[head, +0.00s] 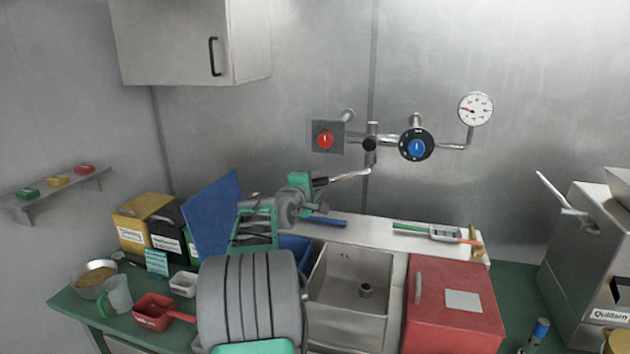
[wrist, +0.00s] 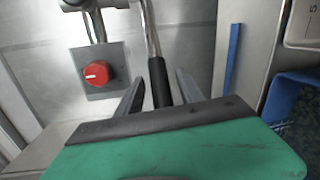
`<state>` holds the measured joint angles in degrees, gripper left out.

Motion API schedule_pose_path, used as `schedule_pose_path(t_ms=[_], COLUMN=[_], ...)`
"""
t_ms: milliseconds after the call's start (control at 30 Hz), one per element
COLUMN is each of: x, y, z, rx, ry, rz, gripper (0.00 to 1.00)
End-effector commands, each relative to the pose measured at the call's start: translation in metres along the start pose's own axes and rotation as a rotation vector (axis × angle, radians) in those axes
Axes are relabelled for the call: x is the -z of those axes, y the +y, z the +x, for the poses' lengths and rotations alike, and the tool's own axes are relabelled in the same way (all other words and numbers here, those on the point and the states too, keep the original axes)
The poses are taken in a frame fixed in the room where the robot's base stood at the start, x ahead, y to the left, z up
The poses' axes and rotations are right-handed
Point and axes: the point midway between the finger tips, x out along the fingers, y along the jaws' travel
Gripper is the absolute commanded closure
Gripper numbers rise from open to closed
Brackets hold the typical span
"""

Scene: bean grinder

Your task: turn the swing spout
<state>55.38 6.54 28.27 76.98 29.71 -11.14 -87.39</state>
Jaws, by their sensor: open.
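The swing spout (head: 350,175) is a thin metal pipe under the wall tap fitting, pointing left with a black sleeve (head: 320,181) at its end. In the wrist view the metal spout (wrist: 151,30) runs down to the black sleeve (wrist: 159,82). My gripper (head: 311,183) is at the sleeve end of the spout. In the wrist view my gripper (wrist: 158,88) is open, with one finger on each side of the sleeve and a visible gap to each. The sleeve's lower end is hidden behind the gripper body.
A red knob (head: 325,139) and a blue knob (head: 416,148) are on the wall fitting, with a gauge (head: 475,109) at right. Below are a sink (head: 350,283), a red box (head: 455,318) and a ledge (head: 375,234) with tools. A blue board (head: 213,215) stands at left.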

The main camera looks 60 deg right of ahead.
Motion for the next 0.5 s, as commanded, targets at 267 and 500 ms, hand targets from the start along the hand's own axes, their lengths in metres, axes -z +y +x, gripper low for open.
schedule_pose_path(t_ms=[267, 500], x=[0.0002, 0.0004], y=[-0.0003, -0.0003], z=[0.0043, 0.0040], rx=[0.000, 0.001], ry=[0.001, 0.001], rz=[0.001, 0.001], gripper=[0.56, 0.75])
